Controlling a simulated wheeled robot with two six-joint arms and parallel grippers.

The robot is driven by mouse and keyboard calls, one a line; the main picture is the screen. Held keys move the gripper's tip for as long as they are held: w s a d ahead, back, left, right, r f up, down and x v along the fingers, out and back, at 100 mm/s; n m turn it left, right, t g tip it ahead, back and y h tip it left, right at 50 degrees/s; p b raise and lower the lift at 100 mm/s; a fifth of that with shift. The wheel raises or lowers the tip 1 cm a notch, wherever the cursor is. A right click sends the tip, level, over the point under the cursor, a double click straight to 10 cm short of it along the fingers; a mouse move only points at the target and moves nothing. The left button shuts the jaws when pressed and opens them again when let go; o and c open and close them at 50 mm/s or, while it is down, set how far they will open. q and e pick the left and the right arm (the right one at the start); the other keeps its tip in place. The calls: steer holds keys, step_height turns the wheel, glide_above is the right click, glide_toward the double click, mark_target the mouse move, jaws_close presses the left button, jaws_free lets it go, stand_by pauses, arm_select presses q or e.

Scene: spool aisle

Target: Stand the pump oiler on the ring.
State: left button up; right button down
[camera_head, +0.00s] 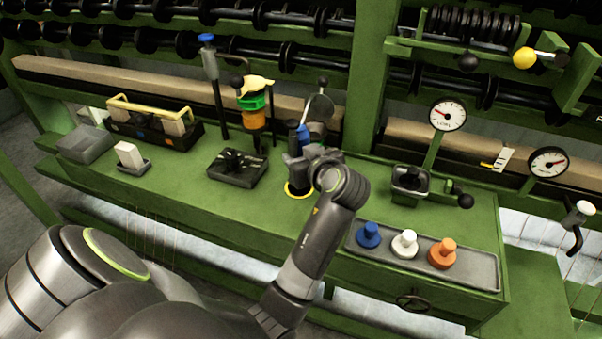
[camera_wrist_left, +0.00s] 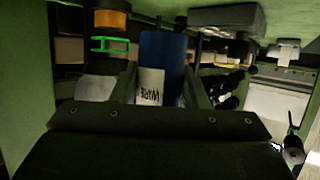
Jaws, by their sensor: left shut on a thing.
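The pump oiler (camera_head: 303,132) is a blue can with a dark top, mostly hidden behind my left gripper (camera_head: 298,158) in the head view. In the left wrist view the blue can (camera_wrist_left: 163,55) with a white printed label sits between the fingers of my left gripper (camera_wrist_left: 162,88), which is shut on it. The ring (camera_head: 299,195) is a yellow circle on the green bench, directly below the gripper and partly covered. The oiler's base is hidden, so I cannot tell whether it touches the bench. My right gripper is in neither view.
A black fixture (camera_head: 238,167) stands left of the ring. A grey tray (camera_head: 472,272) with blue, white and orange knobbed pieces lies to the right. An orange jar (camera_head: 254,118) and a blue-topped upright tool (camera_head: 209,60) are behind. Bench near the ring's left front is clear.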

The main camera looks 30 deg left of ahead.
arm_select(q)
steer(key=shift+f, duration=2.05)
steer(key=shift+f+b, duration=0.2)
steer(key=shift+b, duration=0.15)
steer(key=shift+f, duration=0.4)
steer(key=o, duration=1.2)
steer(key=shift+s+f, duration=0.1)
steer(key=shift+f, duration=0.05)
